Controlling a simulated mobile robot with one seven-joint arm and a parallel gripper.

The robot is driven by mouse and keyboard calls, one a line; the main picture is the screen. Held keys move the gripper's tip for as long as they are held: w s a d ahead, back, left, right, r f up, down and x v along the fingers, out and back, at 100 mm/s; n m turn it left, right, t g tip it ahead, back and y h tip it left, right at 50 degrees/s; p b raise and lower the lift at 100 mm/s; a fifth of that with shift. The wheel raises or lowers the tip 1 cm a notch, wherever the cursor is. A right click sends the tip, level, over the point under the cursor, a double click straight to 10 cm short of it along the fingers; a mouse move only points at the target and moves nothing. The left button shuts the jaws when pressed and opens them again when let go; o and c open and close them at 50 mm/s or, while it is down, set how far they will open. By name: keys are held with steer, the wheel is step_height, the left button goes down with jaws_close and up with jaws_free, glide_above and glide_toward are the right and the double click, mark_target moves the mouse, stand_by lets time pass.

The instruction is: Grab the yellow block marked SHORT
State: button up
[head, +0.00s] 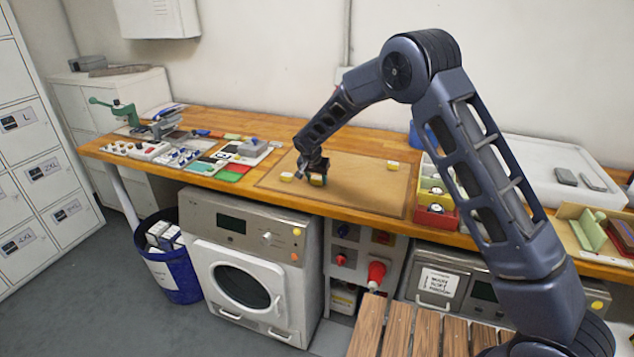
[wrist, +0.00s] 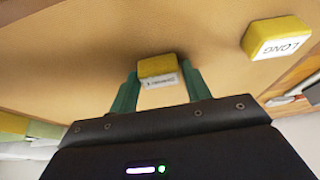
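A yellow block (wrist: 157,66) with a white label lies on the tan mat, between the tips of my gripper's green fingers (wrist: 160,82) in the wrist view. The label is steeply angled and I cannot read it. The fingers stand apart, with small gaps beside the block. A second yellow block (wrist: 277,38), marked LONG, lies apart to the right. In the head view my gripper (head: 318,174) is low over the mat, with a yellow block (head: 316,181) partly hidden at its fingers. Other yellow blocks lie to its left (head: 287,177) and right (head: 393,165).
The tan mat (head: 350,195) lies on the wooden counter (head: 232,126). Coloured cards and tools (head: 200,168) are left of it. Red and yellow bins (head: 436,218) stand to its right, near my arm. The mat between gripper and bins is mostly clear.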

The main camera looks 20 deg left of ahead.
steer(key=c, duration=0.5)
steer(key=shift+r, duration=0.1)
steer(key=shift+c, duration=0.2)
